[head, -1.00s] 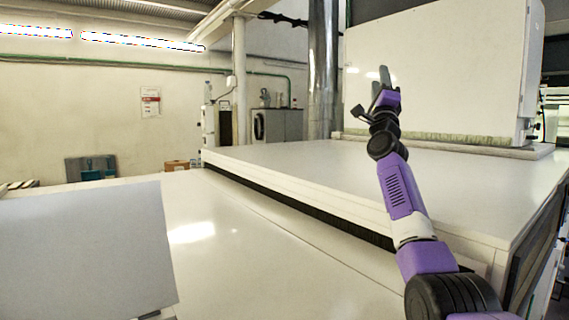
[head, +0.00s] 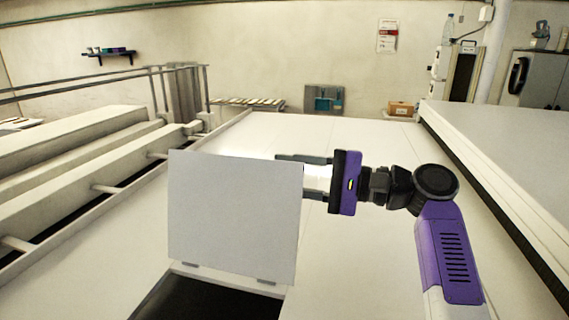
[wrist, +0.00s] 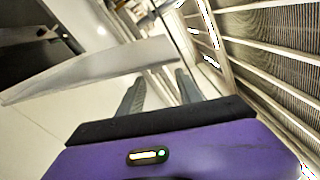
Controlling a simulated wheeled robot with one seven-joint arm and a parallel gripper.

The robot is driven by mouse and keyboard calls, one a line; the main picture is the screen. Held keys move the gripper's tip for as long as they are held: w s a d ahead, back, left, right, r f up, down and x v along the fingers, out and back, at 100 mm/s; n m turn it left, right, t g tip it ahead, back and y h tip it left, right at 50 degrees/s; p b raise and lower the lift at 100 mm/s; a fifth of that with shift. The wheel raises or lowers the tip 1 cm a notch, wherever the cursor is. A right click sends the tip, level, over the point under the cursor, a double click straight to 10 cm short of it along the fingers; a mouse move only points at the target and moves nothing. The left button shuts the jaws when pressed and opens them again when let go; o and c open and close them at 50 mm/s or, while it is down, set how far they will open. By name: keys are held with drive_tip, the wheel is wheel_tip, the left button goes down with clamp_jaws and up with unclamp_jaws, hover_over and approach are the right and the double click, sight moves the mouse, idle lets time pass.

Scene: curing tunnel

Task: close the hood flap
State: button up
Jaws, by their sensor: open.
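The hood flap (head: 235,215) is a pale grey flat plate that stands raised, nearly upright, on two small hinges along its lower edge. A dark opening (head: 205,300) lies on the near side of it. My gripper (head: 303,176) is open, at the flap's right edge and on its far side. Part of its fingers is hidden behind the flap. In the wrist view the flap (wrist: 100,72) crosses just ahead of the spread fingers (wrist: 160,80), with nothing held between them. I cannot tell whether a finger touches the flap.
The flat white hood top (head: 355,230) is clear right of the flap. A higher white cover (head: 510,150) rises at the right. Long beams and rails (head: 85,165) run along the left. A cardboard box (head: 400,109) and a blue item (head: 325,100) are by the back wall.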

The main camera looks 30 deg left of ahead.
sight(246, 172)
drive_tip(key=shift+s+a+n+g, duration=0.3)
drive_tip(key=shift+s+a, duration=0.05)
drive_tip(key=shift+s, duration=0.2)
drive_tip(key=shift+s+a+f, duration=0.1)
drive_tip(key=shift+s+a, duration=0.05)
drive_tip(key=shift+a, duration=0.2)
drive_tip(key=shift+b+x, duration=0.85)
drive_tip(key=shift+x, duration=2.4)
drive_tip(key=shift+a, duration=0.1)
drive_tip(key=shift+c, duration=0.2)
clamp_jaws()
